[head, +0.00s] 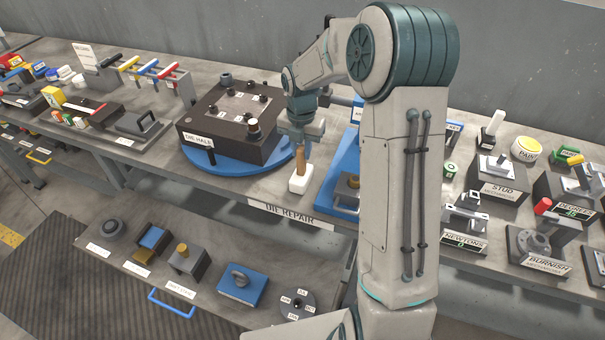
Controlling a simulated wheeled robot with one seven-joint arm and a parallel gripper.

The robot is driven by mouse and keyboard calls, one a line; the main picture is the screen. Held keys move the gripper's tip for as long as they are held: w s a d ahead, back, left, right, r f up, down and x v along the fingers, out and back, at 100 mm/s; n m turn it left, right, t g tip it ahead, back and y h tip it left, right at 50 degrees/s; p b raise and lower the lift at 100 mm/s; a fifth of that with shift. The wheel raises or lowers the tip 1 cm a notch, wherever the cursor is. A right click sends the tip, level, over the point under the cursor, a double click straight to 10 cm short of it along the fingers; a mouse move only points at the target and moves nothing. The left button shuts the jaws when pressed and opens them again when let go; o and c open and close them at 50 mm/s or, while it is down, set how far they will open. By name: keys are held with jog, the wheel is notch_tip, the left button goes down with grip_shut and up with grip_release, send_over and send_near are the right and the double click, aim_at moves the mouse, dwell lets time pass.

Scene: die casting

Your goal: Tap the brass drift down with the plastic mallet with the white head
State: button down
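The mallet stands head-down near the front edge of the bench, its white head (300,182) at the bottom and its brown handle (300,158) pointing up. My gripper (301,141) is over the mallet, at the top of the handle. Its fingertips are small and partly hidden, so I cannot tell whether they grip the handle. The die half (189,131) is a dark block on a blue round plate (232,166), left of the mallet. A short upright peg (253,130) stands at its right front corner; I cannot tell whether it is the brass drift.
Several small dark pins stand on the die half's top. A blue fixture (344,170) is just right of the mallet, partly behind my arm. Labelled stations fill the right bench. A lower shelf (215,312) in front holds several parts.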

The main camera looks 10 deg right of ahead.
jog(key=shift+w+r+p, duration=0.1)
jog(key=shift+r+p, duration=2.4)
jog(key=shift+r, duration=0.6)
jog(key=shift+d+f, duration=0.1)
